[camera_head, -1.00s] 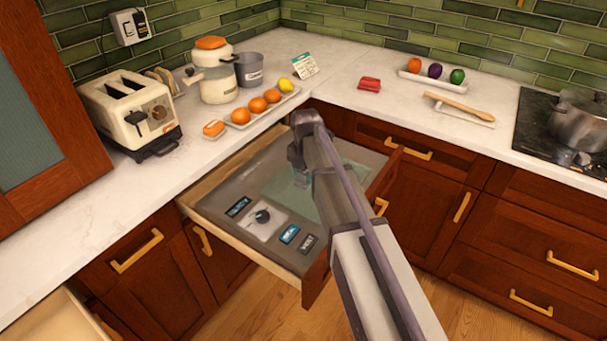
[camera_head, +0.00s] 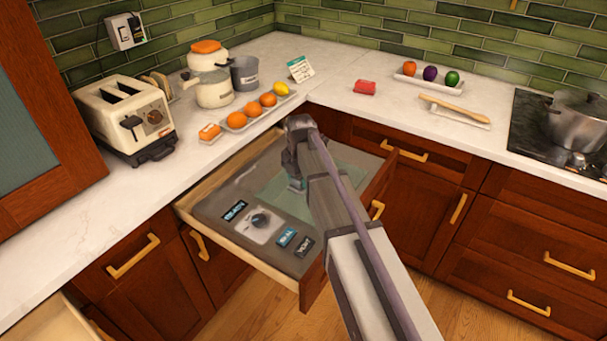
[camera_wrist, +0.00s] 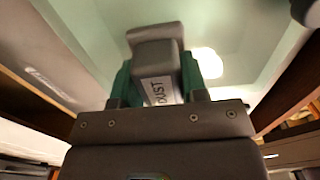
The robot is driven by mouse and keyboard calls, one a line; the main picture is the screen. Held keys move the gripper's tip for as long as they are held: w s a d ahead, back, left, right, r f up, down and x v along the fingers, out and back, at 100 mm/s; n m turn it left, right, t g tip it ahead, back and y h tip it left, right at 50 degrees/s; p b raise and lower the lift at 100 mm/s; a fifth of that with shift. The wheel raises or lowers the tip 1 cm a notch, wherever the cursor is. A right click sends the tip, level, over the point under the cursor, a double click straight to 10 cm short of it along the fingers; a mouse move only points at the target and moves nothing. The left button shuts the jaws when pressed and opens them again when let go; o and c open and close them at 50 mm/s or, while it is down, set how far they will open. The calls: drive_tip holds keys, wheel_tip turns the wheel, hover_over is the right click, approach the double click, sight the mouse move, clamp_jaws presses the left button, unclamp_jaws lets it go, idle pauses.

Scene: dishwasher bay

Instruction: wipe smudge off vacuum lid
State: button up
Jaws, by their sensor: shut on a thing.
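The vacuum drawer is pulled out under the counter corner, with a grey panel and a pale green glass lid (camera_head: 345,180). The lid also fills the upper wrist view (camera_wrist: 235,35). My gripper (camera_wrist: 157,78) has its green fingers shut on a grey block-like tool (camera_wrist: 155,50) labelled "DUST". In the head view my gripper (camera_head: 296,184) is low over the lid's left part, mostly hidden by my arm. I cannot tell whether the tool touches the glass. A bright whitish patch (camera_wrist: 207,62) lies on the lid beside the tool; I cannot tell whether it is smudge or reflection.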

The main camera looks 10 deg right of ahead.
drive_tip(key=shift+w+d, duration=1.55)
drive_tip(key=shift+s+d, duration=0.1)
drive_tip(key=shift+d, duration=2.1)
drive_tip(key=shift+w+d, duration=1.6)
drive_tip(key=shift+d, duration=0.1)
drive_tip(key=shift+s+a+f, duration=0.15)
drive_tip(key=shift+s+a, duration=1.45)
drive_tip(key=shift+a, duration=0.05)
drive_tip(key=shift+c, duration=0.4)
drive_tip(key=shift+w+d, duration=1.6)
drive_tip(key=shift+r, duration=0.2)
wheel_tip(320, 180, up, 6)
drive_tip(key=p, duration=0.6)
